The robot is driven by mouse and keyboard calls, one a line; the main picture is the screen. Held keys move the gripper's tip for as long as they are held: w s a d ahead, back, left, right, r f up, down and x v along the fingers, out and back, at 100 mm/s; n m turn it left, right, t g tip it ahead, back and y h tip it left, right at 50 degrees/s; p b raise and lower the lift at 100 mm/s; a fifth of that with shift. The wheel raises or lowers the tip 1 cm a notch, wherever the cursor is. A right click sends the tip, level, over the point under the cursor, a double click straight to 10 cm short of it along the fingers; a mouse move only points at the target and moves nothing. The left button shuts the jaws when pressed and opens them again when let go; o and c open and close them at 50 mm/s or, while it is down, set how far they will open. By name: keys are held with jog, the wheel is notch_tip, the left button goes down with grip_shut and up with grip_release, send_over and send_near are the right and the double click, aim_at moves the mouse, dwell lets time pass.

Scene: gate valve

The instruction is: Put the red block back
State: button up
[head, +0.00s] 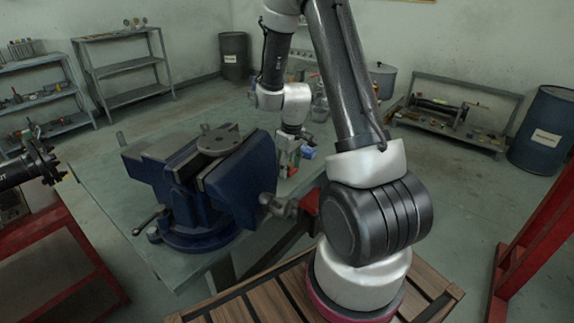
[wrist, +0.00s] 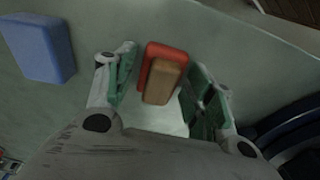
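The red block (wrist: 152,55) lies just beyond my fingertips in the wrist view. A tan wooden block (wrist: 160,82) overlaps its near side; whether it rests on the red block or beside it I cannot tell. My gripper (wrist: 163,62) is open, its two green-padded fingers on either side of these blocks. The fingers do not appear closed on either block. In the head view, my gripper (head: 287,155) points down over the table behind the vise; the red block there is small and mostly hidden.
A blue block (wrist: 38,48) lies left of my fingers in the wrist view; it also shows in the head view (head: 308,152). A large blue vise (head: 205,185) stands on the green table (head: 120,215). A pale patch lies under the fingers. Shelves and drums stand farther back.

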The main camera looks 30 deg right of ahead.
aim_at(290, 165)
jog(key=shift+r, duration=0.1)
jog(key=s+a+r+m, duration=0.1)
jog(key=s+r, duration=0.2)
jog(key=r, duration=0.7)
jog(key=s+a+r, duration=0.1)
jog(key=s+r, duration=0.3)
jog(key=r, duration=0.7)
jog(key=s+a+r+m+t, duration=0.1)
jog(key=s+r, duration=0.3)
jog(key=s, duration=0.4)
jog(key=s+a+r+m+t, duration=0.1)
jog(key=s+r, duration=0.3)
jog(key=s, duration=0.4)
jog(key=shift+s+a+m+t, duration=0.35)
jog(key=shift+a+m+t, duration=0.05)
jog(key=shift+a+m, duration=0.15)
